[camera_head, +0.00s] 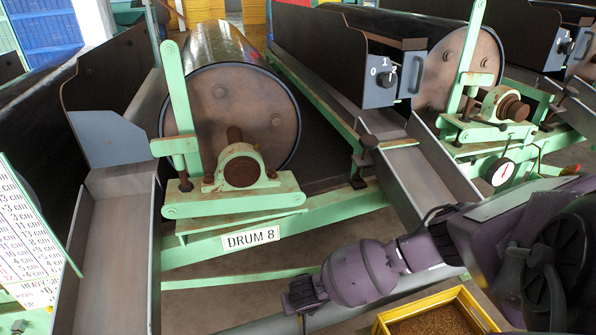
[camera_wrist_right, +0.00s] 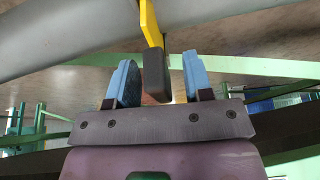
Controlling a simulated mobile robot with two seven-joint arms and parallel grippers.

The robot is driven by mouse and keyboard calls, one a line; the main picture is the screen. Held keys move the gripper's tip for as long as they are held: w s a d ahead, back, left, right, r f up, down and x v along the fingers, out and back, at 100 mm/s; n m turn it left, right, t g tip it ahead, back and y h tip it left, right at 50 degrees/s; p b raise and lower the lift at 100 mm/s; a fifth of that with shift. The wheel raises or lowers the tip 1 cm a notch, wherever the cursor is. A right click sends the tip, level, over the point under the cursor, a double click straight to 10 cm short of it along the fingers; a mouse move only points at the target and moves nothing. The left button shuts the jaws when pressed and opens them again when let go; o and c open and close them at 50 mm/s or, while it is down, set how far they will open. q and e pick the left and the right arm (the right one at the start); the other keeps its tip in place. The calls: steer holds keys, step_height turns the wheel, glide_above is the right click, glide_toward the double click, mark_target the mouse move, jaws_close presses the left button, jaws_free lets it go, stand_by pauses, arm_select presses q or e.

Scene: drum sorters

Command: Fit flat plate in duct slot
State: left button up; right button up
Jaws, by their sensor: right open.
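My right gripper (camera_wrist_right: 158,82) shows in the right wrist view with its two blue fingers apart. A yellow strip (camera_wrist_right: 149,22) with a dark block-shaped grip (camera_wrist_right: 155,75) at its end shows between the fingers, with gaps on both sides. I cannot tell how deep it lies between them. The strip crosses a grey round pipe or duct (camera_wrist_right: 70,40). I cannot tell whether the strip belongs to the flat plate, and no slot is clear. In the head view my right gripper (camera_head: 302,296) is small, near the pipe (camera_head: 345,318). My left gripper is out of view.
Green-framed drum 8 (camera_head: 240,105) stands behind my right arm, above a green beam (camera_head: 190,250). A yellow-edged tray (camera_head: 440,318) of brown grains is at the bottom right. Grey chutes (camera_head: 112,265) flank the drum.

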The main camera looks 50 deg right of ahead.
steer(key=shift+s+f, duration=0.35)
steer(key=shift+f, duration=0.15)
steer(key=r, duration=0.1)
steer(key=r+p, duration=0.2)
steer(key=r, duration=0.1)
steer(key=shift+a, duration=0.25)
arm_select(q)
steer(key=p, duration=0.1)
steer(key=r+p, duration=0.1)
steer(key=p, duration=0.1)
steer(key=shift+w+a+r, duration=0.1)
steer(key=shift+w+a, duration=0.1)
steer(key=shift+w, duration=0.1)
arm_select(e)
steer(key=v, duration=0.7)
steer(key=shift+s+r, duration=0.2)
steer(key=shift+r, duration=0.1)
steer(key=shift+a, duration=0.15)
